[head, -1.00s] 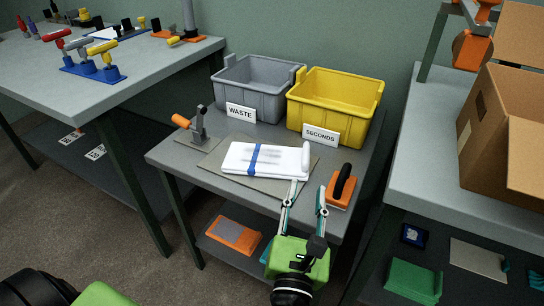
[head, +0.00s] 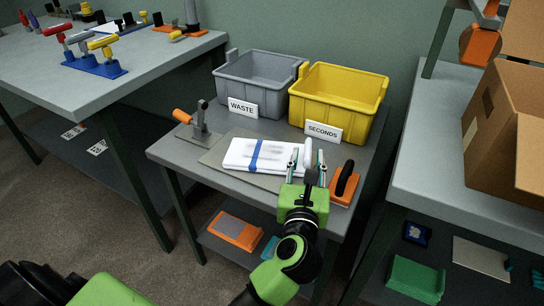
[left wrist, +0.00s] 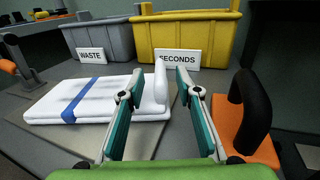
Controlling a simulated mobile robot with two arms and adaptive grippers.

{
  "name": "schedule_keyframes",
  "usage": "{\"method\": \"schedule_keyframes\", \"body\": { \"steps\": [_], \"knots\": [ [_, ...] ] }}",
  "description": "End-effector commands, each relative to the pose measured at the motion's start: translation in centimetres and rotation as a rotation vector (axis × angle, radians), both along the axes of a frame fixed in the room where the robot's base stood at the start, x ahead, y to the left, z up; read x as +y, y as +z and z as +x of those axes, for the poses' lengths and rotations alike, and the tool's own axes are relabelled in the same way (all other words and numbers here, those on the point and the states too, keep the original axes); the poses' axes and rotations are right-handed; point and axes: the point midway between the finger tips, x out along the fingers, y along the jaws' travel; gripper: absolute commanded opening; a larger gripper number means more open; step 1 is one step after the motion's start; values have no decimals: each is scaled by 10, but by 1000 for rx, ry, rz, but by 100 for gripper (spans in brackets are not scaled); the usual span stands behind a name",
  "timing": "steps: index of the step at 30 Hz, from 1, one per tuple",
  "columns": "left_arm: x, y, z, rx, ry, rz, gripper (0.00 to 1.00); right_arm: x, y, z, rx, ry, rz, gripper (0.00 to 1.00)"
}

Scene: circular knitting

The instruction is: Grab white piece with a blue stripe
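A folded white piece with a blue stripe (head: 240,152) lies flat on a thin board on the small grey table. In the left wrist view the piece (left wrist: 55,103) is at the left. A white rounded upright part (head: 307,153) stands at its right end. My right gripper is not in view.
A grey bin (head: 255,90) labelled waste and a yellow bin (head: 337,108) labelled seconds stand behind the piece. An orange block with a black handle (head: 345,187) is close to the right of my left gripper. An orange-handled clamp (head: 198,122) stands at the left.

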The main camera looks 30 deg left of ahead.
Motion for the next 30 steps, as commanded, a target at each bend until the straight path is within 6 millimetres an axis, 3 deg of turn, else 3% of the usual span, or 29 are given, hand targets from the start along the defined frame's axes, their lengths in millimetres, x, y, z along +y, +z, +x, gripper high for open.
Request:
{"method": "schedule_keyframes", "body": {
  "steps": [4, 12, 13, 16, 17, 30],
  "knots": [
    [5, 0, 18, -1, 0, 1, 31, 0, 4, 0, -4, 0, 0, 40],
    [7, 0, 21, 1, 0, 0, 31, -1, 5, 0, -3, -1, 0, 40],
    [7, 0, 21, 1, 0, 0, 29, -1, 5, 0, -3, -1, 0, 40],
    [6, 0, 21, 1, 0, 0, 3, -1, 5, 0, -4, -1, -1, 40],
    [6, 0, 21, 1, 0, 0, 0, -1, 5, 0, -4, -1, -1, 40],
    [6, 3, 21, -1, 0, 0, 0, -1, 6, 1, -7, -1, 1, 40]
  ]
}}
